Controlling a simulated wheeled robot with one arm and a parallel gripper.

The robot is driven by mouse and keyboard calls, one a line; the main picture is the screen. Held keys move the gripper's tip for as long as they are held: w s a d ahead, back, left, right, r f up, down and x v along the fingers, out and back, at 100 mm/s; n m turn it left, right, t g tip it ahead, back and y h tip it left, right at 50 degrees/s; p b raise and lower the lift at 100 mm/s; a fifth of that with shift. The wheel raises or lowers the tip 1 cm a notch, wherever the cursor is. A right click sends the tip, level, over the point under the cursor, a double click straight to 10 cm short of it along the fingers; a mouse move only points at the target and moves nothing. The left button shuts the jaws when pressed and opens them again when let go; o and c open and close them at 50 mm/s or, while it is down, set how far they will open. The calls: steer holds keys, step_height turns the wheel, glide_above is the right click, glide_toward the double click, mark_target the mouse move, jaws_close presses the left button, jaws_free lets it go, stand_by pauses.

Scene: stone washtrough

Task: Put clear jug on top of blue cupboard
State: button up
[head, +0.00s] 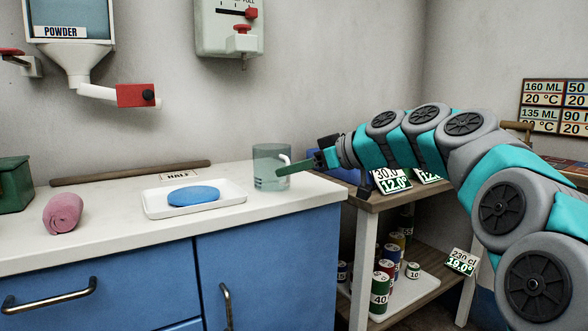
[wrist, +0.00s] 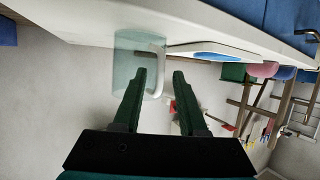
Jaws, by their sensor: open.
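The clear jug (head: 259,168) is a pale greenish see-through vessel with a white handle. It stands upright on the white top near the right end of the blue cupboard (head: 268,262). My gripper (head: 283,170) reaches in from the right at the jug's handle side. In the wrist view, which is upside down, the jug (wrist: 128,62) is left of my open fingers (wrist: 161,74). The handle shows between the fingertips, and the left fingertip overlaps the jug's side. I cannot tell if they touch.
A white tray (head: 153,207) with a blue soap-like oval (head: 193,195) lies left of the jug. A pink roll (head: 63,213), green box (head: 14,198) and wooden rod (head: 130,173) are further left. A wooden shelf unit (head: 380,200) with signs and cans stands right.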

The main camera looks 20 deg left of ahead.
steer(key=shift+r, duration=0.1)
steer(key=shift+r, duration=0.15)
steer(key=v, duration=1.2)
